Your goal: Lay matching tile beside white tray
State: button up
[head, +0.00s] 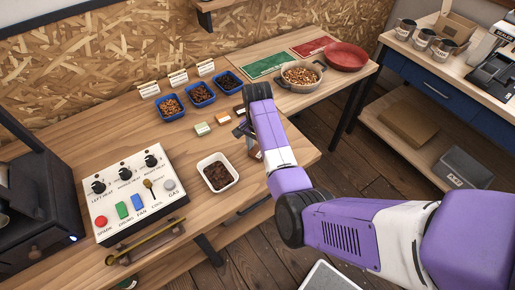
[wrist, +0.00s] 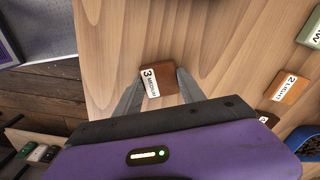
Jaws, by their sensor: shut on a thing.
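The white tray (head: 205,164) stands on the wooden table, left of my gripper, with dark brown beans in it. My gripper (wrist: 160,84) is shut on a brown tile (wrist: 165,80) marked "3 MEDIUM", one finger on each side. In the head view the arm partly hides the held tile (head: 255,152), near the table's right edge. Whether it touches the table I cannot tell. A green tile (head: 202,129) and an orange tile (head: 222,118) lie behind the tray; the orange one reads "2 LIGHT" in the wrist view (wrist: 292,87). The white tray is not in the wrist view.
Blue trays of beans, one at the left (head: 171,107), stand behind the tiles with label cards. A control panel (head: 130,196) is left of the white tray. A pan (head: 301,77) and red bowl (head: 346,56) stand at the back right. Bare wood lies around the white tray.

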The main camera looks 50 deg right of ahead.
aim_at(257, 151)
jog(key=shift+f, duration=0.1)
jog(key=o, duration=1.4)
jog(key=shift+r+p, duration=0.3)
jog(key=shift+r, duration=5.85)
